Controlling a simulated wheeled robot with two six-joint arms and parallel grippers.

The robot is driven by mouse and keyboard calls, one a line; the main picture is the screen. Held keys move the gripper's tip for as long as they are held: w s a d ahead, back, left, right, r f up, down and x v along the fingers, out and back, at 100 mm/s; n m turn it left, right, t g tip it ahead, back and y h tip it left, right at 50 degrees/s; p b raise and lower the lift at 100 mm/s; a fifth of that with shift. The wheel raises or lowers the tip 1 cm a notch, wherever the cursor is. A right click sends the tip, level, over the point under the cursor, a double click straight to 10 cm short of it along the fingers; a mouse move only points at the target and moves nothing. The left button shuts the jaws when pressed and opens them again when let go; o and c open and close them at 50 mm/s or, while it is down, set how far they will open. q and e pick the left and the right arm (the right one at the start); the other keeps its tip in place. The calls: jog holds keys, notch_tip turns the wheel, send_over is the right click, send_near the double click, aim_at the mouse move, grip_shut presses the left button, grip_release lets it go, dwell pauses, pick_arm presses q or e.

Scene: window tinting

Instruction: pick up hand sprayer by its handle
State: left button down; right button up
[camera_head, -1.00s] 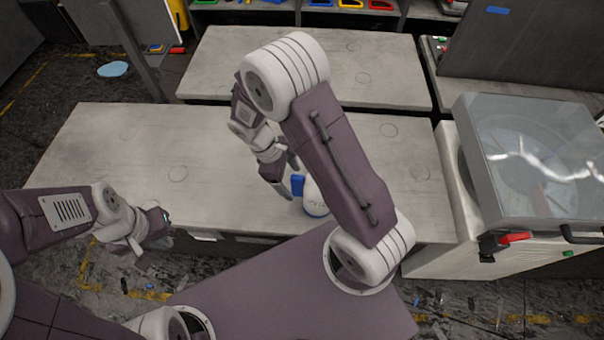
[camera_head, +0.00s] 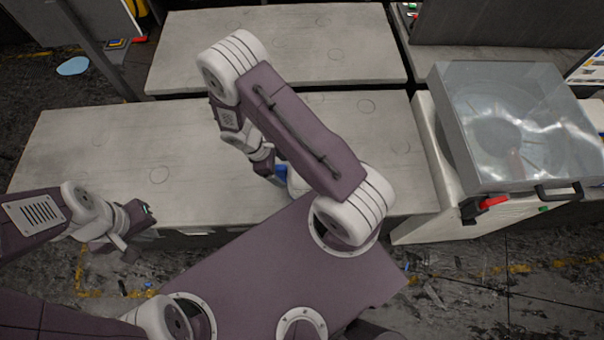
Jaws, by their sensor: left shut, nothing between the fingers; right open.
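The hand sprayer (camera_head: 281,172) stands near the front edge of the workbench (camera_head: 190,165). Its blue top shows beside my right gripper, and most of its white body is hidden behind my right arm. My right gripper (camera_head: 268,170) is open and points down right at the left side of the blue part. I cannot tell whether its fingers are around the handle or only beside it. My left gripper (camera_head: 139,224) is shut and empty, at the bench's front edge on the left, well apart from the sprayer.
A second bench (camera_head: 280,45) stands behind the first, with a narrow dark gap between them. The bench top left of the sprayer is clear.

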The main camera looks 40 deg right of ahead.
jog(key=shift+s+d+f, duration=0.1)
jog(key=shift+s+f, duration=0.15)
jog(key=shift+f, duration=0.25)
jog(key=shift+w, duration=0.1)
jog(key=c, duration=0.7)
grip_shut()
